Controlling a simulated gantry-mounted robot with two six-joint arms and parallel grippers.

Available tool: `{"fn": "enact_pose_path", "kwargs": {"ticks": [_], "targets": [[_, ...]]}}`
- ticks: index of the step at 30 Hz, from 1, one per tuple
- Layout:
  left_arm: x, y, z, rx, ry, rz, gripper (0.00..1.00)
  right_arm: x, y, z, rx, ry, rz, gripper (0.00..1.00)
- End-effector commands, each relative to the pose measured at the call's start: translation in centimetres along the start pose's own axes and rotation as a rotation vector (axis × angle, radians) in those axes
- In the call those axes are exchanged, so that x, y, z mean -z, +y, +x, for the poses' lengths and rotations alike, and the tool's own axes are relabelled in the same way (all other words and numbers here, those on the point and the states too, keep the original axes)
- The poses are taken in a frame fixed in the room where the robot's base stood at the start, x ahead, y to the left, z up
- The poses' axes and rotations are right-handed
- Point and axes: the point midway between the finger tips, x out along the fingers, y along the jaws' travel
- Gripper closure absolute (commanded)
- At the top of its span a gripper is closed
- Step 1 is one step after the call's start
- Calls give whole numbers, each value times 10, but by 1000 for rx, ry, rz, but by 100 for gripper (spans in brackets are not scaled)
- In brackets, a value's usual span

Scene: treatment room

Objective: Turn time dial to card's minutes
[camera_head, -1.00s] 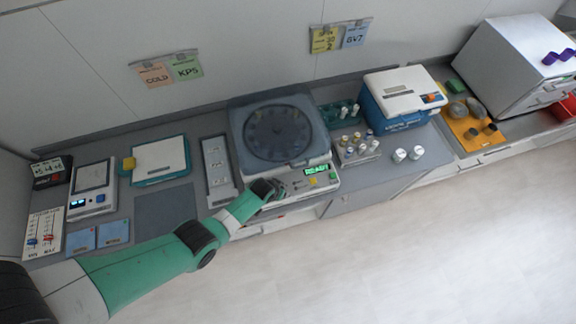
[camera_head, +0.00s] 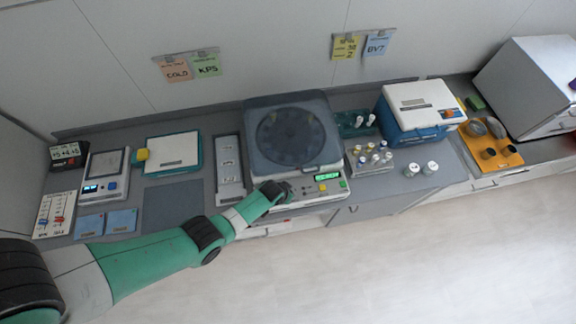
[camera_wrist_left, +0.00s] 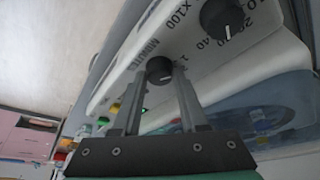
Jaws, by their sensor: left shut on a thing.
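The centrifuge (camera_head: 296,165), with a grey lid and a round window, stands mid-counter. Its front panel has a green lit display (camera_head: 328,175). In the left wrist view, the black time dial (camera_wrist_left: 159,70) sits beside the lettering "MINUTES", with a pale mark on its face. My left gripper (camera_wrist_left: 159,76) is shut on this dial, one finger on each side. In the head view, my left gripper (camera_head: 276,190) covers the panel's left part. A second black dial (camera_wrist_left: 222,18) with numbers around it is apart from my fingers. The yellow card (camera_head: 345,47) hangs on the wall; its small text is hard to read.
A tube rack (camera_head: 370,160) and a blue-and-white box (camera_head: 420,110) stand right of the centrifuge. A long grey tray (camera_head: 229,170) lies to its left. A grey mat (camera_head: 174,203) is bare. Open floor lies in front of the counter.

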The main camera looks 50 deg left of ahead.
Motion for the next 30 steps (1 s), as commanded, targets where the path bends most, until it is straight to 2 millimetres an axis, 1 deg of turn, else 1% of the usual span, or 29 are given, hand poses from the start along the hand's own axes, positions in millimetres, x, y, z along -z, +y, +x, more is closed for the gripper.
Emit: {"fn": "enact_pose_path", "kwargs": {"ticks": [7, 21, 30], "targets": [[0, -1, 0, -37, 1, 88, 100, -1, 0, -1, 0, 0, 0, 50], [1, -3, 2, -154, 2, 370, 100, -9, 0, -10, 0, 0, 0, 50], [0, -3, 1, -191, 0, 461, 100, -12, 0, -13, 0, 0, 0, 50]]}}
